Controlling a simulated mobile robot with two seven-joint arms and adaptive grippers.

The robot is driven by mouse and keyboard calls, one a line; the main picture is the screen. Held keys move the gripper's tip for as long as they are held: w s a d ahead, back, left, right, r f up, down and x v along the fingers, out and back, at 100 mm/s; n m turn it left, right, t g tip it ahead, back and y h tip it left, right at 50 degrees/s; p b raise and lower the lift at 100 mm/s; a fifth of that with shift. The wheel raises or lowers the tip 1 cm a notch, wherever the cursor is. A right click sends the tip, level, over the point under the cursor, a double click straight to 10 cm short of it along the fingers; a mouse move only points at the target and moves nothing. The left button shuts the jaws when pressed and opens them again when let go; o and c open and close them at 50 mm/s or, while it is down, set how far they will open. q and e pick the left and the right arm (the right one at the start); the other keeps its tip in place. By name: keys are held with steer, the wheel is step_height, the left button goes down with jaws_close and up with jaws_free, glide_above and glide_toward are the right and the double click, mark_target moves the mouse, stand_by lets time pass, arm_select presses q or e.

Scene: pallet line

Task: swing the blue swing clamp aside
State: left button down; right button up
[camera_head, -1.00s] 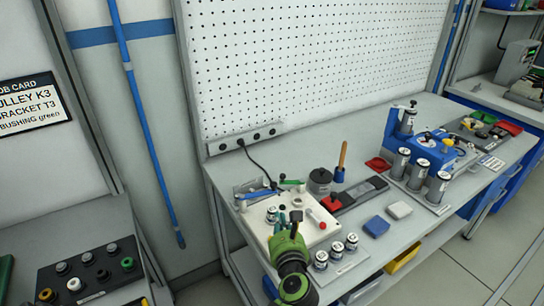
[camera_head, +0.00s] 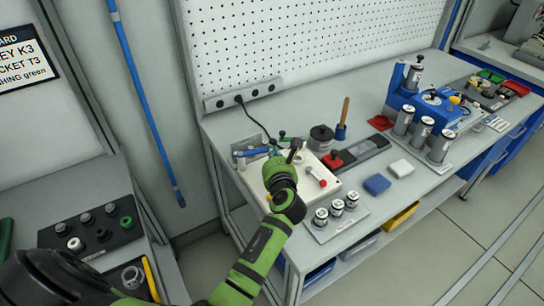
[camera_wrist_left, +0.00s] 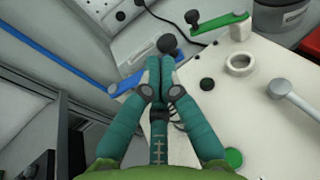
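The blue swing clamp (camera_head: 252,153) lies along the back left of the white fixture plate (camera_head: 256,187). In the left wrist view its blue arm (camera_wrist_left: 120,86) runs behind my fingers, and a black ball knob (camera_wrist_left: 167,44) shows just beyond the fingertips. My left gripper (camera_head: 275,160) reaches down over the plate at the knob end of the clamp. In the left wrist view the gripper (camera_wrist_left: 160,64) has its fingertips together. Whether they pinch the clamp's handle is hidden. My right gripper is in neither view.
A green clamp (camera_wrist_left: 220,22) with a black knob stands close by at the back. A white ring (camera_wrist_left: 240,64) and a red-tipped lever (camera_head: 315,176) are on the plate. A black pot (camera_head: 321,138) stands to the right, several silver cylinders (camera_head: 337,207) in front.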

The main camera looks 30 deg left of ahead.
mark_target(271, 141)
arm_select(q)
steer(key=shift+b+x, duration=0.45)
steer(key=shift+x, duration=0.65)
steer(key=shift+w+a+f+n+g+y+b, duration=0.1)
steer(key=shift+w+a+n+g+y+b, duration=0.1)
steer(key=shift+w+n+g+y+b, duration=0.45)
steer(key=shift+w+a+n+g+y, duration=0.15)
steer(key=shift+w+n+g+y, duration=0.05)
steer(key=shift+n+g+y, duration=0.2)
steer(key=shift+w+a+r+y+p, duration=0.25)
steer(key=shift+w+r+p, duration=0.1)
steer(key=shift+w+a+p, duration=0.2)
steer(key=shift+w+p, duration=0.1)
steer(key=shift+p, duration=0.05)
steer(key=shift+w+a+f, duration=0.1)
steer(key=shift+a+f, duration=0.1)
steer(key=shift+a, duration=0.1)
steer(key=shift+d, duration=0.1)
